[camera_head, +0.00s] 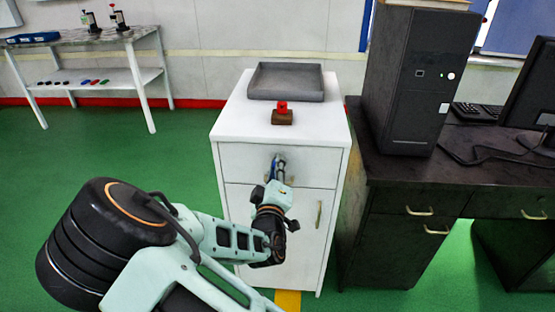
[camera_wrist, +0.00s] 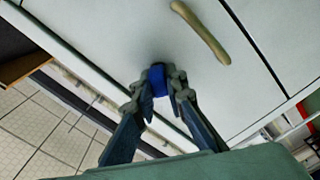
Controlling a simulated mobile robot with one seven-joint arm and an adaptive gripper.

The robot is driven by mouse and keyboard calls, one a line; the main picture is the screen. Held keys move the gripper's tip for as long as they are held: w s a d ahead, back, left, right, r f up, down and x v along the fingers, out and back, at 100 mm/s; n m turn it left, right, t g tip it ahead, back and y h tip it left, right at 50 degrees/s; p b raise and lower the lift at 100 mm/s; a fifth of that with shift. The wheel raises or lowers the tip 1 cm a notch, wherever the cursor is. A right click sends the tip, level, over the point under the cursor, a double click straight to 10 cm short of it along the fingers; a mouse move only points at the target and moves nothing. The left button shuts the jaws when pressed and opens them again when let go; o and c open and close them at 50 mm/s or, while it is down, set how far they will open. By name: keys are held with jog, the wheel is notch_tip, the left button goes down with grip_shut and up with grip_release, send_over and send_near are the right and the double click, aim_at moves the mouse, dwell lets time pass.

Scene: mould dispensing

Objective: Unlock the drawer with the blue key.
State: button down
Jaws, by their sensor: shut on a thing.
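The white cabinet (camera_head: 229,121) stands in the middle of the head view, with a shut drawer (camera_head: 237,162) above a door. My gripper (camera_head: 278,170) is at the drawer front, in front of its middle. In the wrist view, my gripper (camera_wrist: 161,88) is shut on the blue key (camera_wrist: 156,80), which points toward the white front panel. The key's tip and the lock are hidden, so I cannot tell whether the key is in the lock. In the head view, only a little blue shows at the gripper's end.
A grey tray (camera_head: 286,95) and a red piece on a brown block (camera_head: 282,118) are on the cabinet top. A brass handle (camera_wrist: 200,31) lies near the key. A dark desk (camera_head: 400,178) with a computer tower (camera_head: 417,85) stands close on the right. Green floor is free on the left.

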jog(key=n+p, duration=0.2)
jog(key=n, duration=0.4)
jog(key=shift+f, duration=0.1)
jog(key=shift+p, duration=0.3)
dwell(0.3)
jog(key=c, duration=1.9)
grip_release()
jog(key=shift+c, duration=0.2)
jog(key=s, duration=1.2)
jog(key=shift+a, duration=0.2)
